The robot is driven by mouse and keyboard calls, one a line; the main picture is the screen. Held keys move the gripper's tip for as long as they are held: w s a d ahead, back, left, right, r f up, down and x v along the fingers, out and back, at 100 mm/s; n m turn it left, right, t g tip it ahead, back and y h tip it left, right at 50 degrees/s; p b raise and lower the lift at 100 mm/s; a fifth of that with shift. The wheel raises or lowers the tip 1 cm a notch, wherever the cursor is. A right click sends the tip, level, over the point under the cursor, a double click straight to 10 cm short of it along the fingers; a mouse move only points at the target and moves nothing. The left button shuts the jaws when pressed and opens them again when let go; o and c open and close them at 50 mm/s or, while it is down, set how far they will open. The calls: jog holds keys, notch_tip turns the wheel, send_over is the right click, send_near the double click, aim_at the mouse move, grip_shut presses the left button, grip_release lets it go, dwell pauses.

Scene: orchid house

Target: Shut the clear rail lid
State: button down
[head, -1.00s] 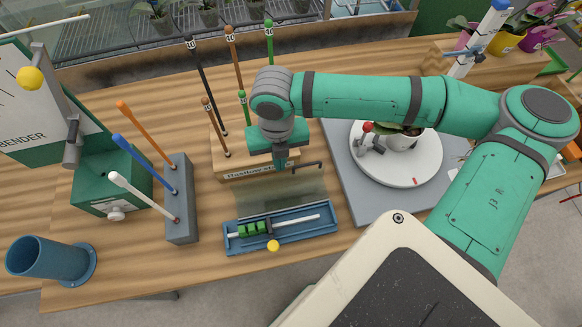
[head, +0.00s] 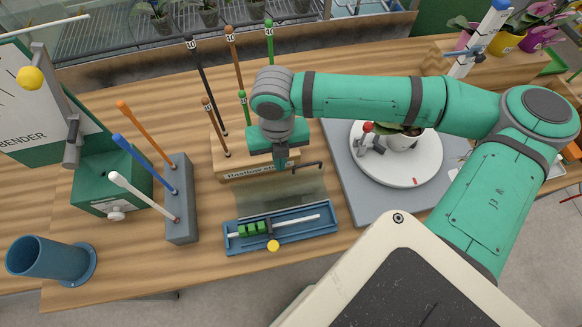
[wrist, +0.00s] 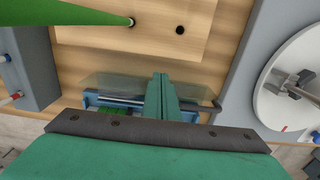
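The clear rail lid (head: 285,193) is a see-through panel standing raised along the back side of a blue rail tray (head: 327,231). It also shows in the wrist view as a pale glassy strip (wrist: 105,84). The tray holds a white rod (head: 302,220) and green blocks (head: 252,228). My gripper (head: 280,165) points down just behind the lid's upper edge. In the wrist view its fingers (wrist: 162,98) are together, overlapping the lid, with nothing visible between them. I cannot tell whether they touch the lid.
A wooden rack with upright sticks (head: 232,174) stands behind. A grey stand with coloured rods (head: 181,228) is left. A white turntable with a pot (head: 375,180) is right. A yellow ball (head: 273,245) is at the tray's front.

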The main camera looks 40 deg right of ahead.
jog(key=shift+f, duration=0.1)
jog(key=shift+f, duration=1.5)
jog(key=shift+s+a, duration=0.15)
jog(key=shift+s, duration=0.05)
